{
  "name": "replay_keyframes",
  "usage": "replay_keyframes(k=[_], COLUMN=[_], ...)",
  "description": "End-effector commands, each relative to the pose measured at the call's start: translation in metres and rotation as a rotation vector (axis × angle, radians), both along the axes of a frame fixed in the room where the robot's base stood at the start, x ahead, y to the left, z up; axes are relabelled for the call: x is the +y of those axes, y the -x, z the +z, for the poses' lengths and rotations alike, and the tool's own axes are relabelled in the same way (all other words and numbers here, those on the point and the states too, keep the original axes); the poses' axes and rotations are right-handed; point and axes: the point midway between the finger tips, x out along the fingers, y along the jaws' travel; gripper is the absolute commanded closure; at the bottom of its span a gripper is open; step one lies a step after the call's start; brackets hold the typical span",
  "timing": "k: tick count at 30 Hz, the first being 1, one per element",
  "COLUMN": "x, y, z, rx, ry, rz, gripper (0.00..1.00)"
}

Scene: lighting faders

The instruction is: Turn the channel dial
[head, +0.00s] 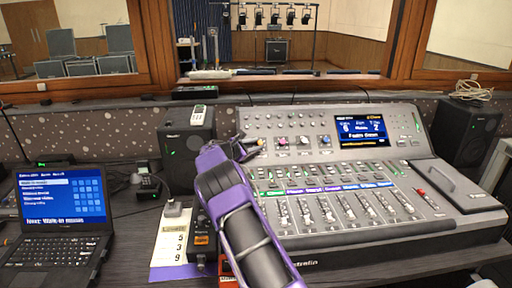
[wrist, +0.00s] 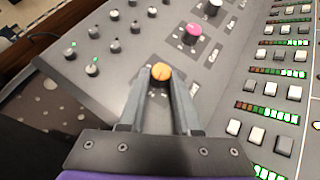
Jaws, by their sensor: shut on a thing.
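An orange dial (wrist: 161,73) stands on the sloped upper panel of the mixing console (head: 400,225). In the wrist view my gripper (wrist: 161,82) has one finger on each side of it and is shut on it. In the head view my gripper (head: 255,147) is at the left of the panel, and the dial (head: 262,142) shows just past the fingertips. The console screen (head: 361,131) shows the numbers 6 and 2. I cannot read which dial is labelled channel.
Several faders (head: 325,210) and lit button rows lie on the lower console, right of my arm. A laptop (head: 62,205) stands at left. Black speakers (head: 186,148) (head: 466,130) flank the console. A window frame (head: 160,60) rises behind.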

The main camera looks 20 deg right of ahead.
Motion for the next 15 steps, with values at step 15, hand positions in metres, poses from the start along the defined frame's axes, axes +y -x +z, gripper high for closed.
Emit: replay_keyframes(k=[15], x=[0.0004], y=[-0.0011], z=[0.0012], rx=[-0.012], ry=[-0.06], rz=[-0.072], gripper=[1.0])
